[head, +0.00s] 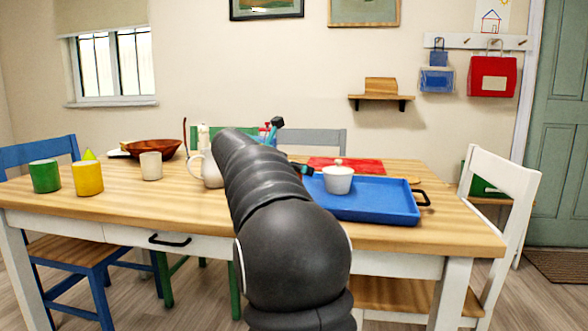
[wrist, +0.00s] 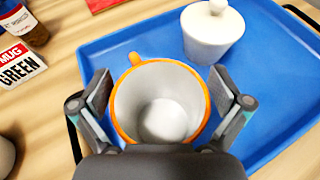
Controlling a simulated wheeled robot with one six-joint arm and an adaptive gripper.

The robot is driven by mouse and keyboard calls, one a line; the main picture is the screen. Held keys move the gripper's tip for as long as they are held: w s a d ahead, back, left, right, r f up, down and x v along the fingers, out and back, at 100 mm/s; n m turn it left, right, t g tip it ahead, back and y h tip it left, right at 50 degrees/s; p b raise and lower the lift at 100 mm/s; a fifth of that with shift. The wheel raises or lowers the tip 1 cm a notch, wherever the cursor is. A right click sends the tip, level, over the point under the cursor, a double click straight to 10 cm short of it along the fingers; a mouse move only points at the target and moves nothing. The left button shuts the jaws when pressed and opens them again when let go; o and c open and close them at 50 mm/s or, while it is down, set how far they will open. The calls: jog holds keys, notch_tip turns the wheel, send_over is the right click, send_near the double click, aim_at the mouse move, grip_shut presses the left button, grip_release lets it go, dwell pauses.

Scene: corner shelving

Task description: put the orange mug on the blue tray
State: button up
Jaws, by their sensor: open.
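The orange mug (wrist: 206,84) has an orange rim and handle and a pale inside. In the wrist view it is upright within the outline of the blue tray (wrist: 272,85), near its left side. My gripper (wrist: 161,92) is open, with one finger on each side of the mug and a small gap at each. The mug's base is hidden, so its contact with the tray does not show. In the head view the blue tray (head: 385,203) lies at the table's right, and my arm hides the mug.
A white lidded pot (wrist: 212,38) stands on the tray close to the mug; it also shows in the head view (head: 338,182). A jar (wrist: 24,24) and a "MUG GREEN" card (wrist: 20,64) lie left of the tray. Green (head: 45,177) and yellow (head: 87,179) mugs stand far left.

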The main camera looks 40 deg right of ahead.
jog(key=shift+a+r, duration=0.15)
jog(key=shift+r, duration=0.05)
jog(key=p+v, duration=0.1)
jog(key=v, duration=1)
jog(key=shift+a+p, duration=0.3)
jog(key=shift+s+r, duration=0.1)
jog(key=shift+r, duration=0.05)
jog(key=s+a+f+m+t+y, duration=0.3)
jog(key=s+a+f+m+y, duration=1)
jog(key=s+a+f+m, duration=0.7)
jog(key=s+a+f, duration=0.6)
jog(key=s, duration=0.1)
jog(key=shift+s+a+f, duration=0.2)
jog(key=shift+s+f, duration=0.2)
